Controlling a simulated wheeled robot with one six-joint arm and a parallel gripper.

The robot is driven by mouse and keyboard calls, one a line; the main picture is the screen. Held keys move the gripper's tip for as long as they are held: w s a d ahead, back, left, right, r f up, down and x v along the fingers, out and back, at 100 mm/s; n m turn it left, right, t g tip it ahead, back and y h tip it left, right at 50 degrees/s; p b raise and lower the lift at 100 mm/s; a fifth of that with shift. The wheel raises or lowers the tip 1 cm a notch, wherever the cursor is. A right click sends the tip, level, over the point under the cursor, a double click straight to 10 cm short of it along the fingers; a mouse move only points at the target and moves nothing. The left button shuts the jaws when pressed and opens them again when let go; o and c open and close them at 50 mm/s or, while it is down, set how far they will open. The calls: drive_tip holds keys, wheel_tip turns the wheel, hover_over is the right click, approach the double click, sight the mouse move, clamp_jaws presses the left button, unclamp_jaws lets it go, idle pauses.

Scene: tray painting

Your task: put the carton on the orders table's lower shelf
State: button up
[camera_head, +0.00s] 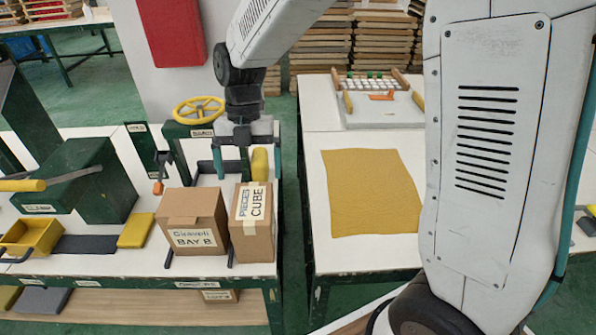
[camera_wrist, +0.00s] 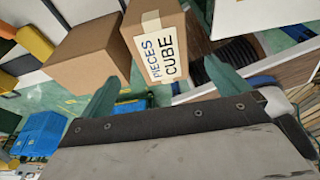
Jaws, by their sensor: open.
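Two brown cardboard cartons stand side by side at the front edge of the left table. The wider carton (camera_head: 192,222) is labelled "BAY B". The narrower, taped carton (camera_head: 251,222) is labelled "PIECES CUBE". My gripper (camera_head: 232,163) is open and empty, behind and above the cartons, fingers pointing down. In the wrist view, the PIECES CUBE carton (camera_wrist: 156,38) appears just beyond and between my open fingertips (camera_wrist: 160,84), with no clear contact. The wider carton (camera_wrist: 87,54) is to its left. The table's lower shelf (camera_head: 130,305) shows below its front edge.
Another small carton (camera_head: 219,296) sits on the lower shelf, partly hidden. A yellow bin (camera_head: 34,237), a green machine (camera_head: 85,180) and a yellow handwheel (camera_head: 198,110) occupy the left table. The right table holds a yellow cloth (camera_head: 372,192). A narrow gap separates the tables.

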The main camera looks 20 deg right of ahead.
drive_tip(key=s+d+r+m+t, duration=0.1)
drive_tip(key=s+d+r+m, duration=0.2)
drive_tip(key=s+m, duration=0.4)
drive_tip(key=s+d+r+m+t, duration=0.1)
drive_tip(key=s+d+r+m, duration=0.3)
drive_tip(key=m, duration=1)
drive_tip(key=s+d+r+m+t+h, duration=0.1)
drive_tip(key=s+d+r+m+t, duration=0.1)
drive_tip(key=s+d+r+m, duration=0.2)
drive_tip(key=shift+s+d+m, duration=1.65)
drive_tip(key=shift+s+m, duration=1.55)
drive_tip(key=shift+s, duration=0.65)
